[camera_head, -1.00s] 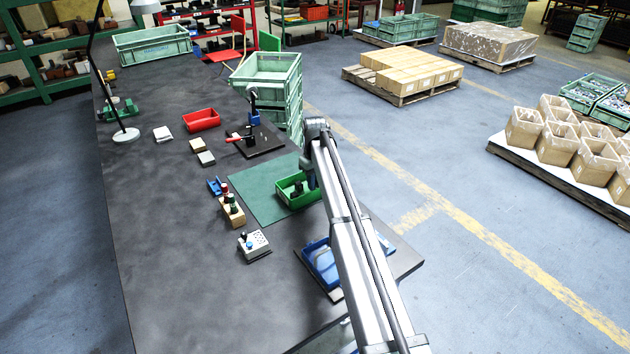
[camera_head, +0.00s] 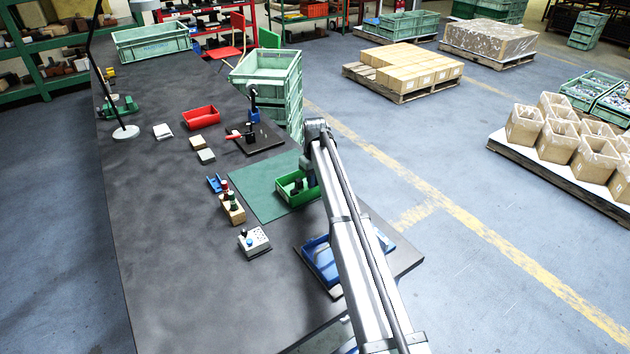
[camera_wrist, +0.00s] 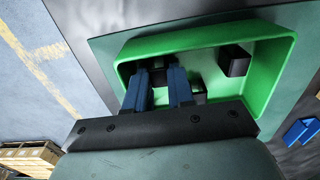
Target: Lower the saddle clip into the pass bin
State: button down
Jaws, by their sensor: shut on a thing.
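The green bin (camera_head: 300,200), which I take for the pass bin, stands on a dark green mat near the bench's right edge. It fills much of the wrist view (camera_wrist: 277,75). My gripper (camera_wrist: 159,71) has blue fingers pointing into this bin, near its left end in the wrist view. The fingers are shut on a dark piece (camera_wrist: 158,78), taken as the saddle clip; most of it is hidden. Whether it touches the bin floor I cannot tell. Another dark part (camera_wrist: 235,61) lies in the bin, and a further dark shape (camera_wrist: 198,91) shows beside the right finger.
A blue bin (camera_head: 318,262) stands partly behind my arm. A red bin (camera_head: 201,117) is farther up the bench. A blue cradle (camera_head: 215,184), a wooden block with pegs (camera_head: 232,210) and a switch box (camera_head: 254,242) stand left of the mat (camera_head: 252,197).

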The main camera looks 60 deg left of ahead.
jog(key=c, duration=0.9)
grip_release()
notch_tip(320, 180, up, 14)
jog(key=shift+f, duration=0.1)
